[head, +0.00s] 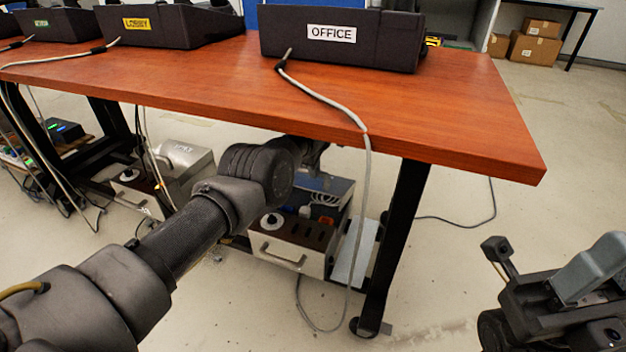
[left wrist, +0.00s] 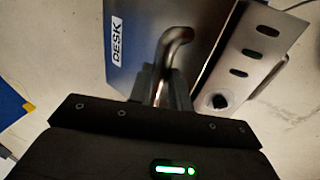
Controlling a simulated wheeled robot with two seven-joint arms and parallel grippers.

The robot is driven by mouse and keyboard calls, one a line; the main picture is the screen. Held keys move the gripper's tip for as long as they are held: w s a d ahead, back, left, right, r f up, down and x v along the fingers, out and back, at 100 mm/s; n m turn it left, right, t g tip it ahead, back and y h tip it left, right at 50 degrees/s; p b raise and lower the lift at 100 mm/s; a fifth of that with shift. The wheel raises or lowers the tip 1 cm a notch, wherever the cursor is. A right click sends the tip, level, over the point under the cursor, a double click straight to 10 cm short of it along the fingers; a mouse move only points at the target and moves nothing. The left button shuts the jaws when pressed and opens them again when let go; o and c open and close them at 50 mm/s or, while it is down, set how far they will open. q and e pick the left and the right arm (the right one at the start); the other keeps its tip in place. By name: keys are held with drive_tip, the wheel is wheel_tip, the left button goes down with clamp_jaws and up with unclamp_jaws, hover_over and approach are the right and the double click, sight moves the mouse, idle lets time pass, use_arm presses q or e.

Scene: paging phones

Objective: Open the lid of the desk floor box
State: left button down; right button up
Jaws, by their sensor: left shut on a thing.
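The lid with the DESK label (left wrist: 117,42) is a grey metal panel in the left wrist view, seen at close range. A bent metal handle (left wrist: 174,52) rises in front of it. My left gripper (left wrist: 162,88) is shut on this handle. In the head view my left arm reaches under the table, and its gripper is mostly hidden behind its own wrist. A floor box with a blue inner surface (head: 325,184) shows just beyond the wrist, with pale cables inside. How far its lid is raised cannot be told. My right gripper (head: 590,272) is at the lower right, away from the box; its jaws are unclear.
The wooden table (head: 460,110) overhangs the floor box, with a black leg (head: 397,235) at its right. A white unit with a knob and handle (head: 285,252) stands in front. Another metal floor box (head: 185,158) is left. A grey cable (head: 367,170) hangs from the OFFICE phone (head: 340,50).

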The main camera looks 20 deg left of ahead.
use_arm(q)
drive_tip(key=shift+f, duration=0.2)
drive_tip(key=c, duration=1.6)
unclamp_jaws()
drive_tip(key=shift+f, duration=0.1)
drive_tip(key=shift+o, duration=1.2)
drive_tip(key=shift+w+f, duration=0.1)
drive_tip(key=shift+f, duration=0.05)
drive_tip(key=shift+o, duration=0.3)
drive_tip(key=shift+r, duration=0.2)
